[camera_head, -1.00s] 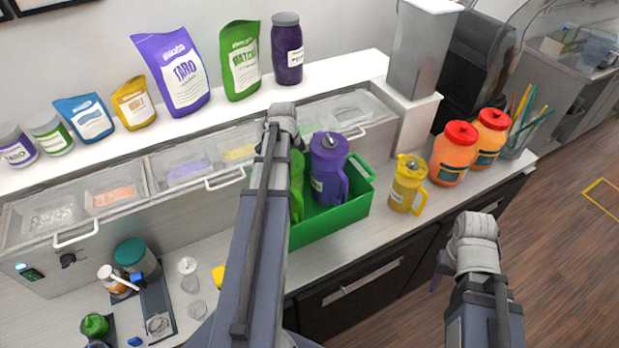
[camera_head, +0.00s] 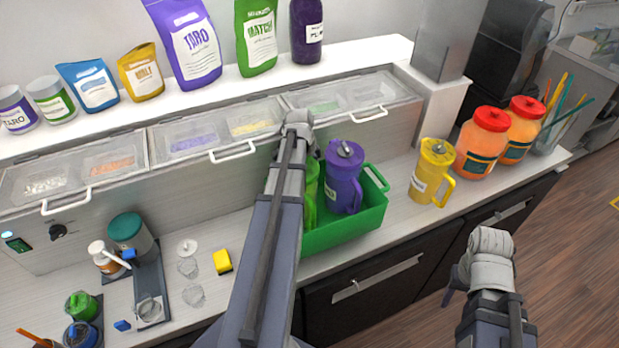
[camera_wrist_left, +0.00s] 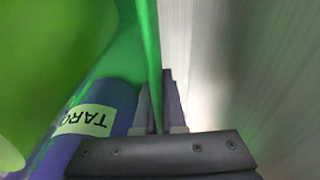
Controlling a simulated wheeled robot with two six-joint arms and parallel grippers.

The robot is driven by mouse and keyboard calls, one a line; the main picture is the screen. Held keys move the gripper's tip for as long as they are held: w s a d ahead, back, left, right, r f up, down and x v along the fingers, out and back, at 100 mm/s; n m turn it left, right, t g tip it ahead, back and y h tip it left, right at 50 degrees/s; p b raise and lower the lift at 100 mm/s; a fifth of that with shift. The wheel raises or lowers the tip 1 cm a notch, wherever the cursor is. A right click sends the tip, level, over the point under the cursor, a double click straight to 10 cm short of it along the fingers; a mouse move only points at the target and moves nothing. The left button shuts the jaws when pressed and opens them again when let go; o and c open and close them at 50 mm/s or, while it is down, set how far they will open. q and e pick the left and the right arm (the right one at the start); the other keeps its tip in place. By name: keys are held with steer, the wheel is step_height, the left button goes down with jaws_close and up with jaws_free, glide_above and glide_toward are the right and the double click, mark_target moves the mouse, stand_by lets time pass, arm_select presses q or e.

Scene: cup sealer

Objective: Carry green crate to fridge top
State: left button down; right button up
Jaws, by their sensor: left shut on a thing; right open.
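The green crate (camera_head: 345,229) stands on the counter, in front of the lidded bins. It holds a purple pitcher (camera_head: 343,180) and a green pitcher (camera_head: 311,190), which my left arm partly hides. In the left wrist view, my left gripper (camera_wrist_left: 159,115) is shut on the thin green crate wall (camera_wrist_left: 149,50), with the purple pitcher (camera_wrist_left: 105,112) and its TARO label beside it. In the head view, the left fingertips are hidden behind my arm. My right gripper (camera_head: 455,285) is open and empty, in front of the counter at the lower right. No fridge top can be made out.
A yellow pitcher (camera_head: 431,172) stands just right of the crate, with orange red-lidded jars (camera_head: 481,143) beyond it. A yellow sponge (camera_head: 222,261) and small glasses lie left of my left arm. Lidded bins (camera_head: 216,132) line the back. Dark drawers (camera_head: 366,285) are below the counter.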

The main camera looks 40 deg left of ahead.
arm_select(q)
steer(key=shift+f, duration=0.1)
step_height(320, 180, down, 4)
steer(key=b, duration=0.4)
steer(key=shift+f+b, duration=0.25)
steer(key=shift+b, duration=0.05)
steer(key=shift+r, duration=0.1)
steer(key=c, duration=1.4)
jaws_free()
steer(key=shift+c, duration=0.2)
steer(key=shift+o, duration=1.4)
steer(key=shift+s, duration=0.1)
steer(key=shift+o, duration=0.8)
